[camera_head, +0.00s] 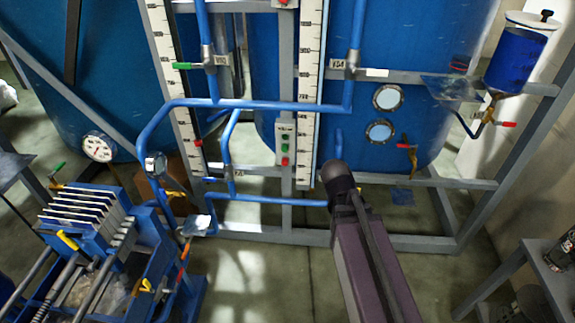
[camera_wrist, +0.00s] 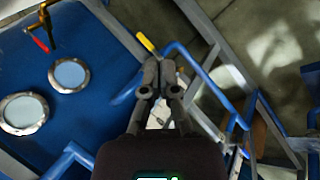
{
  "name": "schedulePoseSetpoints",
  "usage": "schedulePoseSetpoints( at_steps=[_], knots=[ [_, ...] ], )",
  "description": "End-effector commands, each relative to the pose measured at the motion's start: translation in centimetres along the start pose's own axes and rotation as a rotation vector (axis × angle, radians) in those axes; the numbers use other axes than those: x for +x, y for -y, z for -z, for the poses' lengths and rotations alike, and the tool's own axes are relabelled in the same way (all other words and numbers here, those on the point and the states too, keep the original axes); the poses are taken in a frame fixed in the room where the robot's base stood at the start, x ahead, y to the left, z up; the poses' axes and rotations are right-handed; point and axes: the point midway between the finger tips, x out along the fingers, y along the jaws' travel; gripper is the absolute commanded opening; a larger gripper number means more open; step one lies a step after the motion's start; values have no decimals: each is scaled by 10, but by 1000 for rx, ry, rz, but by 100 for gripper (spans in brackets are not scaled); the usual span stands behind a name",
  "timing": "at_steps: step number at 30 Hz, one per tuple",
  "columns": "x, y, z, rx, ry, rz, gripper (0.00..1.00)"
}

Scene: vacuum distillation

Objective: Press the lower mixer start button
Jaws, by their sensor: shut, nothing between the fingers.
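A small grey button box (camera_head: 285,141) is fixed to the upright grey post between the two tall scales in the head view. It carries a green button (camera_head: 284,148) with a red button (camera_head: 284,161) below it. Another button box (camera_head: 285,4) is partly cut off at the top edge. My arm reaches in from the bottom, and its end lies right of and below the lower box. The fingers are hidden in that view. In the wrist view my gripper (camera_wrist: 160,64) is shut and empty. I cannot make out the button box there.
A blue tank (camera_wrist: 60,110) with two round windows fills the left of the wrist view. A filter press (camera_head: 90,220) stands at lower left. The floor between is clear.

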Motion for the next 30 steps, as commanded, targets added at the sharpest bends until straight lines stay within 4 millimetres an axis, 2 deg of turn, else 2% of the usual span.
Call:
schedulePoseSetpoints(
  at_steps=[1,6,11,17,24,30],
  knots=[
    [15,5,9,-73,-17,-54,0],
    [30,3,40,-344,-59,-252,0],
    [37,7,72,-608,-75,-442,0],
    [38,22,116,-943,-66,-688,0],
    [32,56,170,-1344,-4,-990,0],
    [22,92,207,-1627,79,-1217,0]
  ],
)
